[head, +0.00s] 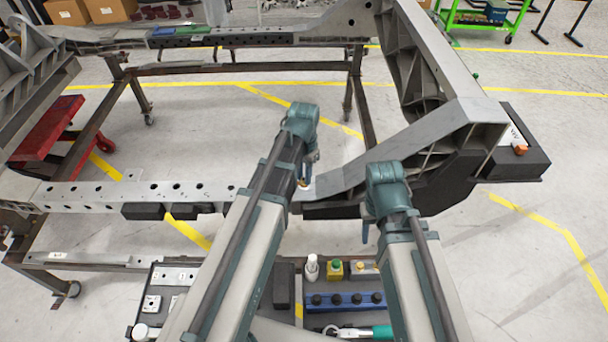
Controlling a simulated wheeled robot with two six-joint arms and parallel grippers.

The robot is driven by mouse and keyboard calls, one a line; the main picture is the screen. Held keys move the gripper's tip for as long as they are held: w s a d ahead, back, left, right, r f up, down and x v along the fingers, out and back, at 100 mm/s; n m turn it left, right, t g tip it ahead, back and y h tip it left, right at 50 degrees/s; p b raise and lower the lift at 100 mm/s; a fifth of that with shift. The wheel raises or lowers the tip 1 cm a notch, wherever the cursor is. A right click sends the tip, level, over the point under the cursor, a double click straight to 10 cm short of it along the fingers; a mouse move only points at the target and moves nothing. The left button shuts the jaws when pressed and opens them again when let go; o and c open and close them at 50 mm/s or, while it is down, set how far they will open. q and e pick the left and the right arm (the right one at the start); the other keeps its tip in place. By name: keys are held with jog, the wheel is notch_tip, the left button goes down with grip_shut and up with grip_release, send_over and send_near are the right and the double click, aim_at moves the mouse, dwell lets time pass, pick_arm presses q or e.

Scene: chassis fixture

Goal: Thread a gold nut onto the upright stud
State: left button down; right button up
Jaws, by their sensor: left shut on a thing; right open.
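My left gripper (306,178) points down over the near beam of the chassis frame (335,182), where the beam meets the grey angled arm. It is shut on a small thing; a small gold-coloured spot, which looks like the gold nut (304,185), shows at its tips. I cannot tell whether this touches the frame below. The upright stud cannot be made out; the gripper and my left arm cover that spot. My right gripper (366,233) is open and appears empty, in front of the frame's dark lower edge, right of my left gripper.
A parts tray (143,290) at the bottom holds a white bottle (312,268), a yellow box with green button (335,271), a blue rack (322,308) and a green-handled tool (381,332). A black box (530,165) stands right.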

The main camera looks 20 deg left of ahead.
pick_arm(q)
jog(key=m, duration=0.6)
jog(key=shift+f+m, duration=0.1)
jog(key=shift+m, duration=0.3)
jog(key=m, duration=0.6)
jog(key=c, duration=0.7)
grip_release()
notch_tip(320, 180, up, 9)
jog(key=p, duration=0.8)
jog(key=shift+p, duration=0.35)
